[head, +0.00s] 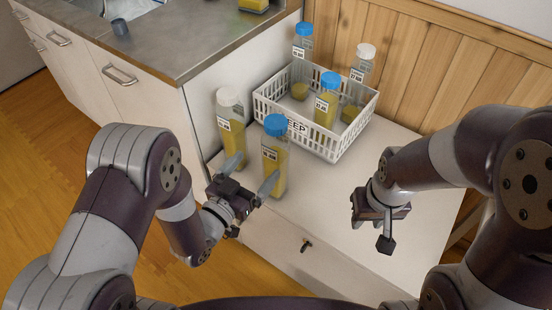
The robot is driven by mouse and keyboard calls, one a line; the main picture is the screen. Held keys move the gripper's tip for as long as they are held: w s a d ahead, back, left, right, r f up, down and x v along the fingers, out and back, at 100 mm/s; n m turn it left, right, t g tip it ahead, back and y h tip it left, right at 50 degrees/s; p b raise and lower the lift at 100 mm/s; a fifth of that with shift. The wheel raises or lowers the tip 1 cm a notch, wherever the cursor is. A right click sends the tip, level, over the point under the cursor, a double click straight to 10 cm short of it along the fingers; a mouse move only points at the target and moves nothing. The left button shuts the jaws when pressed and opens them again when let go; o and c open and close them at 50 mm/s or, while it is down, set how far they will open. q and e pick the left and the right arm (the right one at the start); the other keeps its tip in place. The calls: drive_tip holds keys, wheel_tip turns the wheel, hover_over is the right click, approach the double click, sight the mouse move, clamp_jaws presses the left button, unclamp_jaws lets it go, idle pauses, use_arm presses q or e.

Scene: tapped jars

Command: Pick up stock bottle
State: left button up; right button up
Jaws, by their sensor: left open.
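Several clear bottles of yellow liquid with dated labels are in view; I cannot tell which one is the stock bottle. A white-capped bottle (233,140) and a blue-capped bottle (275,160) stand upright on the white surface, outside the basket. Inside the white basket (335,150) stand a blue-capped bottle (326,104), another blue-capped bottle (301,68) and a white-capped bottle (359,78). My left gripper (250,171) is open and empty, its fingers close in front of the two outside bottles. My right gripper (374,226) is over the right of the surface, holding nothing visible; its jaw opening is unclear.
The white surface (330,215) is clear in front of the basket. The basket carries a label ending in "EEP". A grey-topped counter (180,45) with drawers rises at the left. A wooden panel wall (420,65) stands behind. A small dark knob (306,245) is on the front face.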

sight(276, 142)
use_arm(q)
drive_tip(key=x, duration=0.3)
drive_tip(key=b+x, duration=0.1)
drive_tip(key=x, duration=0.3)
drive_tip(key=f+b+x, duration=0.1)
drive_tip(key=x, duration=0.2)
drive_tip(key=shift+w, duration=0.4)
clamp_jaws()
